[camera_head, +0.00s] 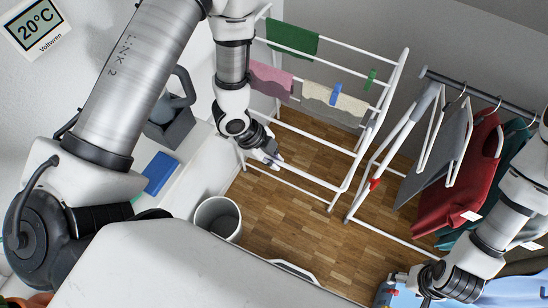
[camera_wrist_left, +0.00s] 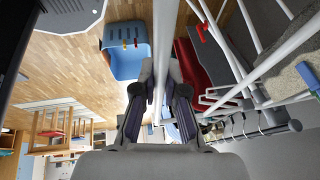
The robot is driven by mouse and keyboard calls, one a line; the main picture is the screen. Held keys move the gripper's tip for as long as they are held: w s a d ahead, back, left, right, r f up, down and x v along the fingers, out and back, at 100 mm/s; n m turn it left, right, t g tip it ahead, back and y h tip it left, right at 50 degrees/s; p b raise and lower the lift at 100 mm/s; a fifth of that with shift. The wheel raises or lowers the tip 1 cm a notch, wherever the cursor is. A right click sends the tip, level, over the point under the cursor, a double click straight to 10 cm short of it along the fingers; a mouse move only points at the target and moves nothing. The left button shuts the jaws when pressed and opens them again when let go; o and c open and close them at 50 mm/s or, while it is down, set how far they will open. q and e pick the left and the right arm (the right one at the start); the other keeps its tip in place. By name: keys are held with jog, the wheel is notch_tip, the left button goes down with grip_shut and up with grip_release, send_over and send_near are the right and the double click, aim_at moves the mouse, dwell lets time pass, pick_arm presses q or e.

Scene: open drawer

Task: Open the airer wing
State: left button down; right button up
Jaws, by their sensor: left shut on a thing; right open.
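The white airer (camera_head: 385,100) stands on the wooden floor, with cloths hanging on its upper rods. My left gripper (camera_head: 270,160) is at the airer's lower left side, where white tubes run past it. In the left wrist view the left gripper (camera_wrist_left: 160,82) is shut on a white tube (camera_wrist_left: 166,28), which seems to be the airer wing's edge; the exact contact is partly hidden by the fingers. The wing's tubes hang low, with floor visible between them. My right gripper (camera_head: 402,277) is at the bottom right, open, well away from the airer; its fingers are small and hard to see.
A clothes rail (camera_head: 475,92) with a red garment (camera_head: 460,175) stands at right. A light blue basket (camera_wrist_left: 125,48) shows in the wrist view. Floor below the airer is clear.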

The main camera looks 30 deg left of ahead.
pick_arm(q)
jog(key=shift+w+r, duration=0.1)
jog(key=shift+r, duration=0.05)
jog(key=c, duration=1.2)
grip_release()
jog(key=v, duration=0.7)
jog(key=shift+r, duration=0.2)
jog(key=shift+s+a, duration=0.1)
jog(key=shift+s, duration=0.1)
